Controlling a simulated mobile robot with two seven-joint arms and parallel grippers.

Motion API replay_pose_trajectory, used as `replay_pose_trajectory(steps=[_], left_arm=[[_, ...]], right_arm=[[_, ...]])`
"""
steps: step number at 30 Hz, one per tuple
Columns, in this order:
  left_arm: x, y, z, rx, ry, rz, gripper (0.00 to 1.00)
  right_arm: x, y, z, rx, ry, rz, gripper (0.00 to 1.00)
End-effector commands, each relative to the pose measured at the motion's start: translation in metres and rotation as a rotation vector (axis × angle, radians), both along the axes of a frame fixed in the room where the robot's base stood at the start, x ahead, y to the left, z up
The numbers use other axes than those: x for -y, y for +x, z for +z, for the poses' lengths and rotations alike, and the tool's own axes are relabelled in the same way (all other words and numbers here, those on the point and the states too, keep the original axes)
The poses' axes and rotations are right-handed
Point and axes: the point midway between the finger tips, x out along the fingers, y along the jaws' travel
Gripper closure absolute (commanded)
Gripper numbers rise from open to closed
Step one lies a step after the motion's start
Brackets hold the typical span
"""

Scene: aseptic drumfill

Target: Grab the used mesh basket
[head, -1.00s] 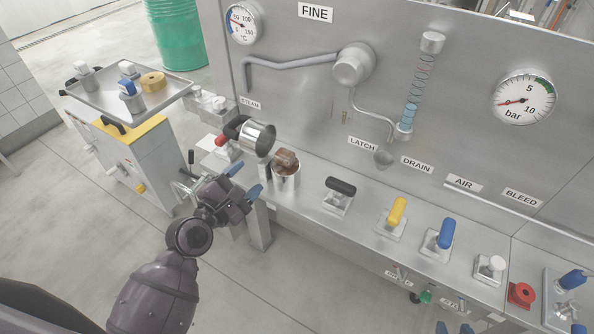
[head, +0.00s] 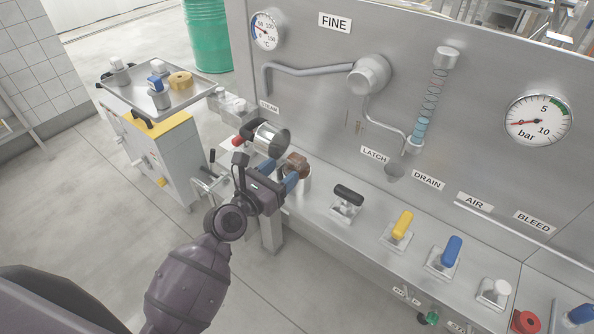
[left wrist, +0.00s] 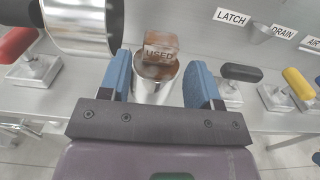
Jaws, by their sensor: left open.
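The used mesh basket (head: 298,161) is a small brown mesh block. Its "USED" label shows in the left wrist view (left wrist: 160,50). It sits in the top of a shiny metal cup (left wrist: 155,88) on the steel bench and stands above the rim. My left gripper (head: 278,175) is open, its two blue fingers reaching toward the cup from the front left. In the left wrist view the basket lies ahead, between the two fingertips, and nothing is held. In the head view the gripper hides part of the cup. My right gripper is not in view.
A shiny metal cylinder (head: 271,137) with a black and red handle is close left of the basket. A black lever (head: 348,194) and yellow lever (head: 402,224) stand to the right on the bench. The steel panel (head: 310,110) rises behind. A trolley tray (head: 195,100) is at left.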

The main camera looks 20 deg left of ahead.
Motion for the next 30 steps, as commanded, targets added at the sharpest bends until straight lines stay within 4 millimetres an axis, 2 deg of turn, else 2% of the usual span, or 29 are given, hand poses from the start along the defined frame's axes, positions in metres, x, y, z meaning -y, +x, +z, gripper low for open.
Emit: replay_pose_trajectory(steps=[8,18,28,30], left_arm=[[0.007,0.017,0.001,0.001,0.000,-0.001,0.43],[0.021,0.054,0.004,-0.001,0.001,-0.001,0.43],[0.022,0.059,0.004,-0.001,0.000,0.000,0.43],[0.022,0.059,0.004,-0.001,0.000,0.000,0.52]], right_arm=[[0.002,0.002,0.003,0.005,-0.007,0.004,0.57],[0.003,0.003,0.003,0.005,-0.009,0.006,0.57],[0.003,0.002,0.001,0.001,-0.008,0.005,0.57],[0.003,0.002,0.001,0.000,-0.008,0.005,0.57]])
